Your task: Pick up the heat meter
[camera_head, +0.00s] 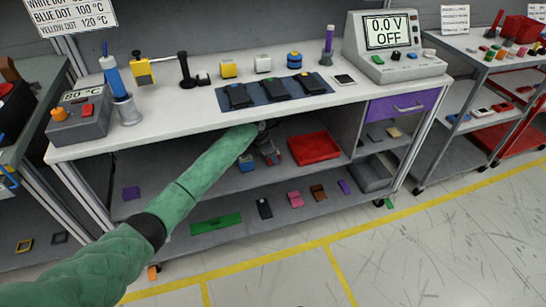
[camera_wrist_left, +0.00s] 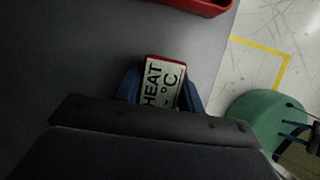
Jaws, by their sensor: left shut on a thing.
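The heat meter (camera_wrist_left: 162,84) has a red edge and a pale face reading "HEAT" and "°C". In the left wrist view it sits between the blue fingers of my left gripper (camera_wrist_left: 161,92), which is shut on it. In the head view my left arm reaches under the white worktop, and the gripper (camera_head: 268,153) is at the middle shelf, left of a red tray. The meter is mostly hidden by the gripper there, and I cannot tell whether it touches the shelf.
The red tray (camera_head: 314,148) stands close to the right of the gripper; its rim also shows in the left wrist view (camera_wrist_left: 205,6). The white worktop (camera_head: 190,110) is overhead. Several small items, including a green board (camera_head: 216,224), lie on the lower shelf. A purple drawer (camera_head: 403,106) is at right.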

